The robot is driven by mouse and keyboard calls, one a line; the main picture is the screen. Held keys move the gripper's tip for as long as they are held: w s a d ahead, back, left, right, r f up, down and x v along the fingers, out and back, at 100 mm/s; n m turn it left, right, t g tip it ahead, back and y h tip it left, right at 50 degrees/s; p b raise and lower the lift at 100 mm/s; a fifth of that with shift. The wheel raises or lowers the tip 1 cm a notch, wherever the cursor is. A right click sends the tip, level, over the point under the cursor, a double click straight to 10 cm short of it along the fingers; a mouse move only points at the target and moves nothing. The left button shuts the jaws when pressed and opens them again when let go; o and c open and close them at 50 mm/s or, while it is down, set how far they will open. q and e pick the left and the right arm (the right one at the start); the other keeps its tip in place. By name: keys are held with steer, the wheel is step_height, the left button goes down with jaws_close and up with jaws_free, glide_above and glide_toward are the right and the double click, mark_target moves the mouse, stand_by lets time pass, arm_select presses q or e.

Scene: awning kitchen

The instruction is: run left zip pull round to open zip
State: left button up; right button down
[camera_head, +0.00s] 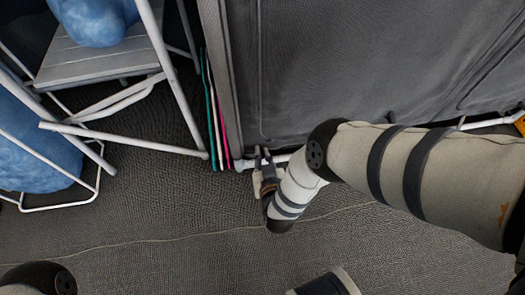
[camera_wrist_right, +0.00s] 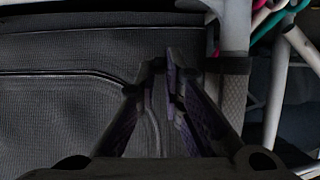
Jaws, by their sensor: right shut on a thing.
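A dark grey fabric panel (camera_head: 370,60) fills the upper right of the head view. A zip line (camera_head: 260,85) runs down near its left side and curves at the bottom corner. In the wrist view the curved seam (camera_wrist_right: 75,75) crosses the panel and bends down near the fingers. My right gripper (camera_head: 262,158) is at the panel's lower left corner. In the wrist view its fingertips (camera_wrist_right: 161,66) are nearly together, shut on the left zip pull, which they hide. My left gripper is out of view.
A white-framed folding chair (camera_head: 125,145) stands at the left, with a blue lumpy cushion (camera_head: 90,20) on its seat. Another blue cushion (camera_head: 35,140) is lower left. Teal and pink edged items (camera_head: 217,125) stand beside the panel. The grey floor (camera_head: 160,215) in front is clear.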

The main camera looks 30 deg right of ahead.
steer(key=shift+a, duration=0.25)
steer(key=c, duration=1.7)
jaws_free()
steer(key=shift+w, duration=0.1)
steer(key=v, duration=1.2)
